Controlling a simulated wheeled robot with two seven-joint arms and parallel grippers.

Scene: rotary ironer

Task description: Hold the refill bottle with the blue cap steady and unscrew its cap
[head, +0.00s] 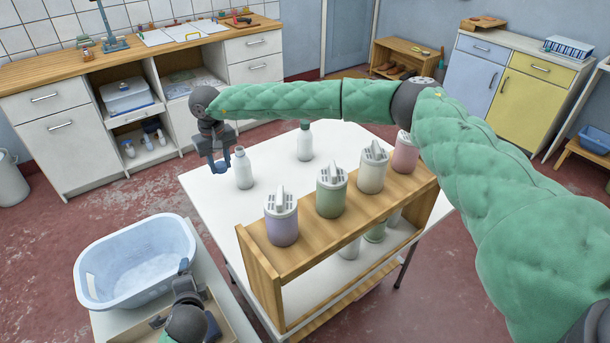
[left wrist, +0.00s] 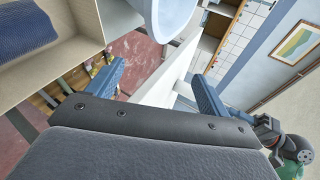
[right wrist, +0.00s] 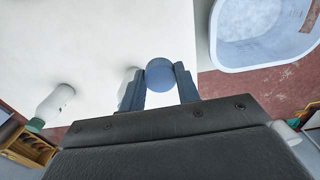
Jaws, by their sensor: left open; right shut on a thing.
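The refill bottle (head: 243,170) stands upright on the white table, and its top shows no blue cap. Part of a white bottle (right wrist: 129,76) shows behind a finger in the right wrist view. My right gripper (head: 221,164) is just left of the bottle in the head view. It is shut on the round blue cap (right wrist: 160,73), which is apart from the bottle. My left gripper (head: 184,296) is low at the left, by the tub, away from the bottle. Its fingers (left wrist: 157,72) are open with nothing between them.
Another white bottle (head: 305,143) with a dark green cap stands farther back on the table (head: 205,185). A wooden shelf (head: 310,237) with several coloured canisters stands along the near side. A pale blue tub (head: 137,262) is at the lower left. My right arm crosses above the table.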

